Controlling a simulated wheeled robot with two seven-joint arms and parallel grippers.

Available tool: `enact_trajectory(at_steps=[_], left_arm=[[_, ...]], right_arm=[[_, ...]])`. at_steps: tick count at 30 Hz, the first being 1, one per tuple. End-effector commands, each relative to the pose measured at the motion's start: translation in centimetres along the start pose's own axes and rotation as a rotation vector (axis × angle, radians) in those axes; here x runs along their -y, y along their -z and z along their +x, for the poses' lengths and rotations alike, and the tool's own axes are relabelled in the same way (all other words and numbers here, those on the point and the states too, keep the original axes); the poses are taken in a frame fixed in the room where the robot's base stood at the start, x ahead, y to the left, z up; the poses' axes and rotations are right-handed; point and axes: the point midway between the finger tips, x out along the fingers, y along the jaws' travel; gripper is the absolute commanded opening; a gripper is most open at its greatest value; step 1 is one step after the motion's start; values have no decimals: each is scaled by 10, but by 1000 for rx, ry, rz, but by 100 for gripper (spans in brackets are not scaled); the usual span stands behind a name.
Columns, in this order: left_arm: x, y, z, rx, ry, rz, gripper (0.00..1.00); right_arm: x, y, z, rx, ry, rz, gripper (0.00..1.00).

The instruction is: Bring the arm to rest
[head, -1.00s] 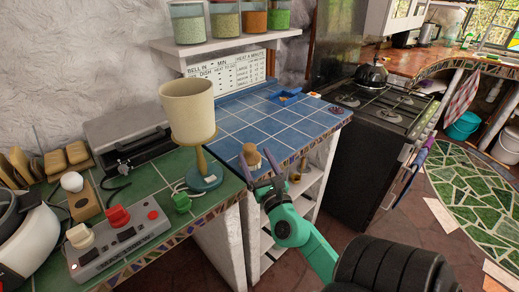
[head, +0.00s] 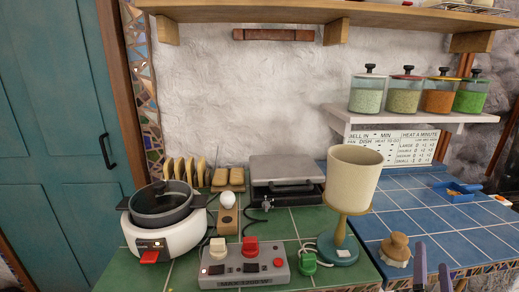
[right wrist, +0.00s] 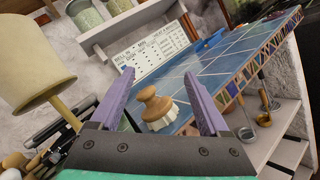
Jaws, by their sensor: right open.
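My right gripper (head: 432,262) shows at the bottom right of the head view, only its two purple fingers in sight. It is open, with nothing between the fingers. In the right wrist view its fingers (right wrist: 158,76) stand wide apart. A wooden knob with a pale, scalloped base (head: 396,249) stands on the blue tiled counter's front edge, just left of the fingers. In the right wrist view the knob (right wrist: 155,104) appears in the gap, beyond the fingers; I see no contact. The rest of my right arm is out of the head view. My left gripper is not in view.
A cream-shaded lamp (head: 355,180) stands left of the knob. A grey control box (head: 245,266), white cooker (head: 165,220) and closed grill (head: 285,178) occupy the green counter. Jars stand on a shelf (head: 415,116) behind. Shelves with utensils (right wrist: 285,125) lie below the blue counter.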

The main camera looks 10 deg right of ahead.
Motion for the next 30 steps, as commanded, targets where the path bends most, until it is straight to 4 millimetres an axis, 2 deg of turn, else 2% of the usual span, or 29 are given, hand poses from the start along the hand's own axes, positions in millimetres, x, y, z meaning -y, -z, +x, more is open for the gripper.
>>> enact_trajectory(at_steps=[1, 2, 3, 5, 6, 9, 12, 15, 19, 26, 30], left_arm=[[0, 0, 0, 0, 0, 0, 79], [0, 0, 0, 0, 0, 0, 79], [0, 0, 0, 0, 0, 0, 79], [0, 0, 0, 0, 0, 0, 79], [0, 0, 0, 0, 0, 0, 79], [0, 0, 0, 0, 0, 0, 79], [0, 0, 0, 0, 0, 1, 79], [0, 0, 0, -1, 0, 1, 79], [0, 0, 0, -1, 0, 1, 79], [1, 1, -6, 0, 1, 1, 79], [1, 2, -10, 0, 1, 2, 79]], right_arm=[[16, -5, -1, 19, 109, 254, 79], [30, -3, -2, 25, 196, 422, 79], [50, 7, -8, 25, 323, 630, 79], [75, 34, -22, 9, 523, 894, 79], [86, 56, -35, -8, 656, 1034, 79], [98, 109, -74, -64, 967, 1274, 79], [93, 150, -114, -123, 1224, 1395, 79], [81, 179, -152, -184, 1448, 1452, 79], [59, 206, -203, -270, 1718, 1456, 79], [111, 282, -217, -250, 1761, 1408, 79], [156, 328, -239, -242, 1783, 1375, 79]])
